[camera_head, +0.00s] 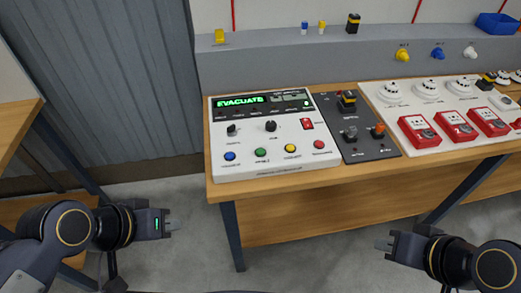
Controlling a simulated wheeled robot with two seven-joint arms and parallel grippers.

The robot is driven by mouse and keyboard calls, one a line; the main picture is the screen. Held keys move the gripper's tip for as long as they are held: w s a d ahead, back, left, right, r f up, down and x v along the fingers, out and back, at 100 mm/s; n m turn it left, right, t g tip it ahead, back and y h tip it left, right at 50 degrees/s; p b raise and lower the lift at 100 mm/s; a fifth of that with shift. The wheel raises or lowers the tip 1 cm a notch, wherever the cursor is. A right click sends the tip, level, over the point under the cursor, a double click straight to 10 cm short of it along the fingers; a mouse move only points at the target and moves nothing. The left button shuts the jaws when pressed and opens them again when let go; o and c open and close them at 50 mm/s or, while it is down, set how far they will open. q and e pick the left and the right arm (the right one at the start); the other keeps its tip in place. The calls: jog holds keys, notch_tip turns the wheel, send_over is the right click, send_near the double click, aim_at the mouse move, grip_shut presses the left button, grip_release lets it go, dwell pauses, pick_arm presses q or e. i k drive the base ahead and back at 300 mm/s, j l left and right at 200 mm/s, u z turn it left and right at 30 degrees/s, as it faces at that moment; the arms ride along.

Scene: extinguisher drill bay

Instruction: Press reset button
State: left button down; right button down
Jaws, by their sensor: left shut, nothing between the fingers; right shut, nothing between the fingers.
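A white control panel (232,165) lies on the wooden table, with a green display (240,101) reading EVACUATE. Its front row has a blue button (230,156), a green button (261,153), a yellow button (290,149) and a red button (319,145). A red switch (307,124) and two dark knobs sit above them. The labels are too small to read, so I cannot tell which is the reset button. My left gripper (169,225) is shut and empty, left of the table and apart from the panel. My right gripper (381,244) is shut and empty, in front of the table edge.
A dark panel (364,151) with a black-and-yellow switch and an orange-topped lever adjoins the white panel. Right of it, a white board holds red call boxes (419,131) and round white detectors (391,92). A grey ledge (280,53) runs behind. The wooden table's front edge (300,181) lies between my grippers and the panels.

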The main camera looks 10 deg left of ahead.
aim_at(259, 152)
jog(key=l+u, duration=0.1)
jog(key=l, duration=1.3)
